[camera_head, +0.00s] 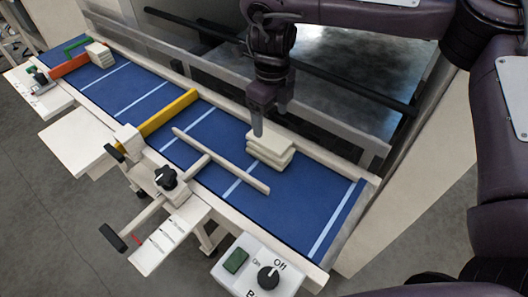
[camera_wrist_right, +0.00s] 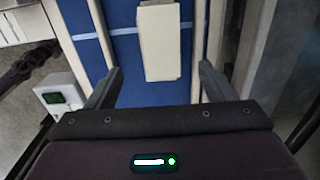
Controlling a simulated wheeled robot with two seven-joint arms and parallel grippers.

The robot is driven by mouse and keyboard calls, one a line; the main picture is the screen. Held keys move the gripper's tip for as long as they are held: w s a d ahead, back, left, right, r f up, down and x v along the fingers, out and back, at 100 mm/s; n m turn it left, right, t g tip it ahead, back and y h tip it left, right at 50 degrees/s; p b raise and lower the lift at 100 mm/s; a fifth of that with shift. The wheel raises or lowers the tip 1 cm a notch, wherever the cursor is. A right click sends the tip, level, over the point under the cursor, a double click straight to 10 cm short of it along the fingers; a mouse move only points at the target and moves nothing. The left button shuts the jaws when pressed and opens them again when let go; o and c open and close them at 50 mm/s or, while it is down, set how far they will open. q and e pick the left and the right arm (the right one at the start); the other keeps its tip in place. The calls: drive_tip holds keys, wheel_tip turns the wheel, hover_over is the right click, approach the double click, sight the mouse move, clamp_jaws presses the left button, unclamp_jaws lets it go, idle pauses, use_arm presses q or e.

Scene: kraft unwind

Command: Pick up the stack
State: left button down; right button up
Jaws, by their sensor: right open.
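A small stack of cream slabs (camera_head: 270,147) lies on the blue belt (camera_head: 300,197), right of the wooden T-shaped guide. Its layers are slightly uneven. In the right wrist view the stack (camera_wrist_right: 159,45) shows from above, ahead of my fingers and roughly centred between them, with blue belt on both sides. My right gripper (camera_head: 268,120) points down over the far side of the belt, by the stack's far left edge; its open fingers (camera_wrist_right: 160,72) hold nothing. Whether a finger touches the stack I cannot tell. My left gripper is not seen.
A second cream stack (camera_head: 98,54) sits at the belt's far left end, near an orange bar (camera_head: 70,64). A control box (camera_head: 258,268) stands at the near edge. A rail (camera_head: 330,165) runs behind.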

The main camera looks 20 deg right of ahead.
sight(270, 140)
wheel_tip(270, 140, down, 4)
drive_tip(key=b, duration=0.3)
drive_tip(key=shift+w+a, duration=0.1)
drive_tip(key=shift+w, duration=0.05)
drive_tip(key=shift+f, duration=1.6)
wheel_tip(270, 140, down, 4)
drive_tip(key=shift+r+p, duration=0.1)
drive_tip(key=shift+p, duration=0.75)
drive_tip(key=shift+f, duration=0.55)
drive_tip(key=c, duration=1.1)
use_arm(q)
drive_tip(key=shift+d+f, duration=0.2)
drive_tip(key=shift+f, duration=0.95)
use_arm(e)
drive_tip(key=shift+o, duration=0.2)
drive_tip(key=shift+r, duration=0.15)
